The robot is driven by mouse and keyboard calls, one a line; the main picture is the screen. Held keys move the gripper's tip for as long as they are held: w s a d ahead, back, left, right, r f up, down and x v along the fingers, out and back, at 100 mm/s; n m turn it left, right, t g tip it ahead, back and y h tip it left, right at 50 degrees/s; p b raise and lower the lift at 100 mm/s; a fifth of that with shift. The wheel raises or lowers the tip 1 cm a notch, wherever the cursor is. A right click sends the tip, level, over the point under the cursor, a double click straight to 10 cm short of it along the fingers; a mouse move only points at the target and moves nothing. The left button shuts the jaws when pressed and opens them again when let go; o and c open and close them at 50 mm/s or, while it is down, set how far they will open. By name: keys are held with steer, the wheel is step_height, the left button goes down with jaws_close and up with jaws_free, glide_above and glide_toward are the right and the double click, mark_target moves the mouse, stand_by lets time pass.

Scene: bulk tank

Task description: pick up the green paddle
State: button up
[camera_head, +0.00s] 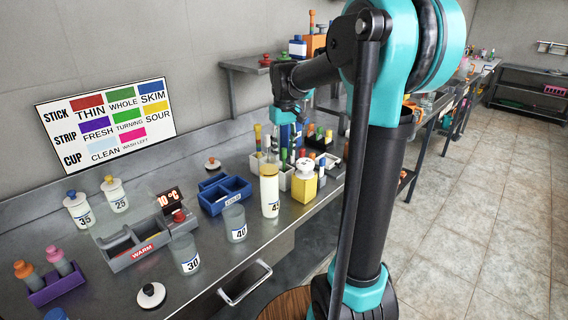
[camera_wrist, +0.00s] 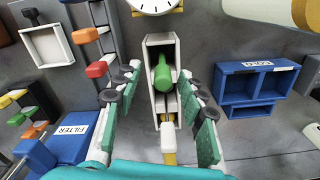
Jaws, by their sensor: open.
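The green paddle (camera_wrist: 161,72) stands in a narrow white holder (camera_wrist: 152,98) in the middle of the wrist view. I see its rounded green end from above; its lower part is hidden in the holder. My gripper (camera_wrist: 158,92) is open, with one finger on each side of the holder and nothing held between them. I cannot tell how far above the paddle the fingertips are. In the head view my gripper (camera_head: 290,114) is over the far part of the steel counter, above several colour-topped sticks. I cannot tell there which one is the paddle.
A blue two-part bin (camera_wrist: 257,86) lies right of the holder. A blue FILTER box (camera_wrist: 68,145) and red and orange pieces (camera_wrist: 97,69) stand on the left. A round dial (camera_wrist: 155,6) is at the top.

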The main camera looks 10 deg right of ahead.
mark_target(284, 157)
steer(key=shift+s+a+f, duration=0.1)
steer(key=shift+f, duration=1.65)
jaws_close()
